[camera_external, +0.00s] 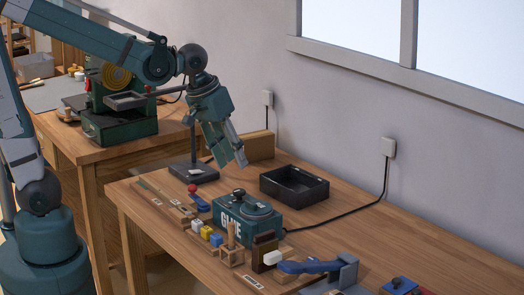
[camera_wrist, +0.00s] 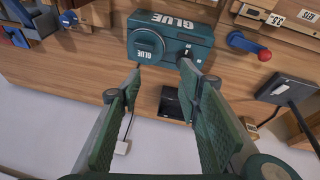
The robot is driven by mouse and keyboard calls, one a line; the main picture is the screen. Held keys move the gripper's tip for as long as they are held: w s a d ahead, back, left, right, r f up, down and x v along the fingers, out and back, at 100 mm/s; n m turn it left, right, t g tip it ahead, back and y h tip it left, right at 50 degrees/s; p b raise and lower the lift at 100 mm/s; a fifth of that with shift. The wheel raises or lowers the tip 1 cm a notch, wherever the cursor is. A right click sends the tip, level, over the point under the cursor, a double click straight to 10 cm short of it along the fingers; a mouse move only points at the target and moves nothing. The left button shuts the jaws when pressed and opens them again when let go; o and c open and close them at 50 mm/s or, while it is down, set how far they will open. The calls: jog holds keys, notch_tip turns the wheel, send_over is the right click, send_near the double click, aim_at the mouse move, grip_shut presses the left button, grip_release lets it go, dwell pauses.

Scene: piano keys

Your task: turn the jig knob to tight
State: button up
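My gripper (camera_external: 238,160) hangs above the back of the workbench, behind the teal GLUE box. In the wrist view my gripper (camera_wrist: 160,68) has its two fingers spread, with nothing between them. No part is clearly labelled as the jig knob. A blue lever with a red ball (camera_wrist: 265,54) lies right of the fingers in the wrist view; the red ball (camera_external: 192,187) also shows at the bench's left end.
The GLUE box (camera_external: 247,215) has a round lid and a small black knob. A black open tray (camera_external: 294,185) stands behind it. Small blocks and a blue-handled clamp (camera_external: 305,267) line the front. A dark stand (camera_external: 193,172) with a post is at the left.

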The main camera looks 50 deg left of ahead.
jog(key=w+d+f+n+g+p, duration=0.1)
jog(key=w+d+p, duration=0.2)
jog(key=d, duration=0.4)
jog(key=w+d+f+g+p, duration=0.1)
jog(key=w+d+f+p, duration=0.1)
jog(key=d, duration=0.6)
jog(key=n+g+y+p, duration=0.1)
jog(key=n+g+p, duration=0.1)
jog(key=p, duration=0.3)
send_over(313, 259)
notch_tip(313, 259, down, 8)
jog(key=shift+s+d+r, duration=0.1)
jog(key=shift+m, duration=0.3)
jog(key=shift+f+b, duration=0.45)
jog(key=shift+f, duration=3.45)
jog(key=c, duration=0.9)
